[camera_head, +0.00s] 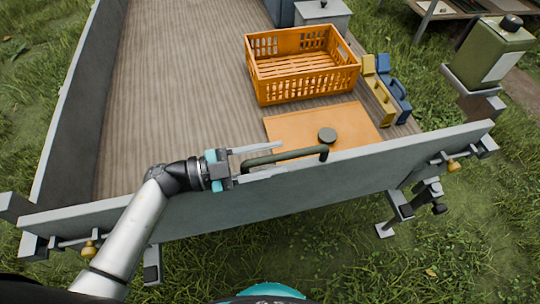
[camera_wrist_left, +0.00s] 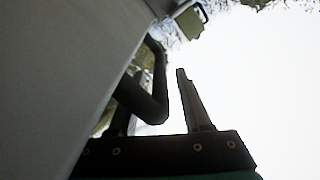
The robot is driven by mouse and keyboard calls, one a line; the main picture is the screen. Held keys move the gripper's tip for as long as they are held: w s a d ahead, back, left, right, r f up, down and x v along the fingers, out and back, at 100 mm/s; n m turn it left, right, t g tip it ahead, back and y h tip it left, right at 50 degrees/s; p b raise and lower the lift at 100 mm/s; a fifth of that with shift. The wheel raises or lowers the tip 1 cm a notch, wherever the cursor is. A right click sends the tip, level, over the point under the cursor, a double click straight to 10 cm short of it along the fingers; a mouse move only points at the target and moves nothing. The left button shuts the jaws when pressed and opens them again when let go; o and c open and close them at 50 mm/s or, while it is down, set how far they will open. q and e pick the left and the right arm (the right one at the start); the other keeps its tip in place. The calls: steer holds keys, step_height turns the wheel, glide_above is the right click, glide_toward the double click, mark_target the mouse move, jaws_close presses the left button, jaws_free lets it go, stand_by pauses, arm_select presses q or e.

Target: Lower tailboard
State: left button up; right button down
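The grey tailboard (camera_head: 330,177) stands upright across the near end of the trailer. A dark handle (camera_head: 290,155) runs along its top edge. Latches with brass knobs sit at its left end (camera_head: 88,250) and right end (camera_head: 453,165); I cannot tell whether they are fastened. My left gripper (camera_head: 285,156) is open, with one finger on each side of the handle. In the left wrist view the handle (camera_wrist_left: 156,105) passes between the fingers, with a gap to the right finger (camera_wrist_left: 195,100); the left finger is partly hidden. My right gripper is not in view.
An orange crate (camera_head: 305,95) stands on the trailer's wooden floor (camera_head: 170,80), behind an orange panel (camera_head: 290,124) with a dark knob. Yellow (camera_head: 378,95) and blue (camera_head: 397,97) items lie beside it. A green canister (camera_head: 490,52) stands at right. Grass lies below the tailboard.

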arm_select(q)
jaws_close()
steer(key=shift+r, duration=0.1)
